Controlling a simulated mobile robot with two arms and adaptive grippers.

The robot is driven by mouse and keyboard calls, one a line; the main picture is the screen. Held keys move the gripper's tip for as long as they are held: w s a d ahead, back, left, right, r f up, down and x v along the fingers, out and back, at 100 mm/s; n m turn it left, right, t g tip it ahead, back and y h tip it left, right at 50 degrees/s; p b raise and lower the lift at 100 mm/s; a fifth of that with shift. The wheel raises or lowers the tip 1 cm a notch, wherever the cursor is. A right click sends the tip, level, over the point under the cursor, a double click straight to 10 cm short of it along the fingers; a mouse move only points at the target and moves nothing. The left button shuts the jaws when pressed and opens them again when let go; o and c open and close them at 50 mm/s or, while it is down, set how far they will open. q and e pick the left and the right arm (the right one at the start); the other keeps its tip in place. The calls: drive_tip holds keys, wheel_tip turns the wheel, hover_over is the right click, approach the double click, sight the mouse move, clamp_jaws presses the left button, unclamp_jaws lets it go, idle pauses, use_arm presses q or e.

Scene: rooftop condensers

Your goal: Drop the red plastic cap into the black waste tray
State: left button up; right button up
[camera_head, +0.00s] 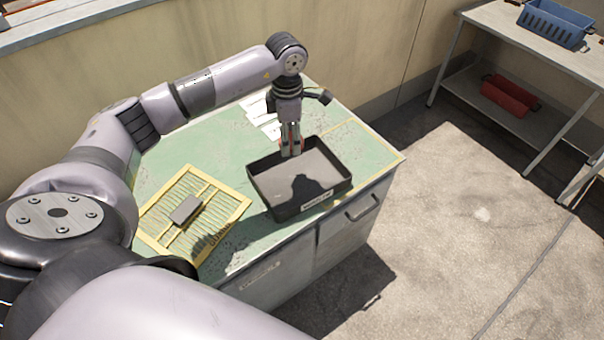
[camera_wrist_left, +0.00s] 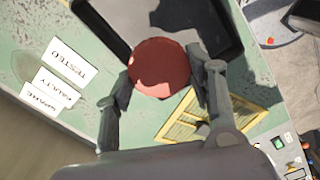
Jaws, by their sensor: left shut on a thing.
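My left gripper (camera_head: 291,150) points down at the back edge of the black waste tray (camera_head: 259,194) on the green bench top. It is shut on the red plastic cap, a round dark red piece (camera_wrist_left: 160,68) held between both fingers in the left wrist view. In the head view only slivers of red show beside the fingers. In the wrist view the tray (camera_wrist_left: 106,22) lies just beyond the cap, and the cap overlaps its near edge. The tray looks empty, with the arm's shadow on its floor. My right gripper is not in view.
A yellow slatted frame (camera_head: 225,196) with a small grey block (camera_head: 185,210) lies left of the tray. White labelled cards (camera_wrist_left: 62,66) lie behind the gripper. A shelf table at the right holds a blue basket (camera_head: 553,24) and a red bin (camera_head: 508,97).

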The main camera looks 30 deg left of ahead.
use_arm(q)
wheel_tip(320, 180, down, 4)
drive_tip(key=shift+f+b, duration=0.25)
drive_tip(key=shift+b, duration=0.85)
drive_tip(key=o, duration=0.9)
drive_tip(key=shift+w+r, duration=0.1)
wheel_tip(320, 180, up, 12)
drive_tip(key=shift+f, duration=0.1)
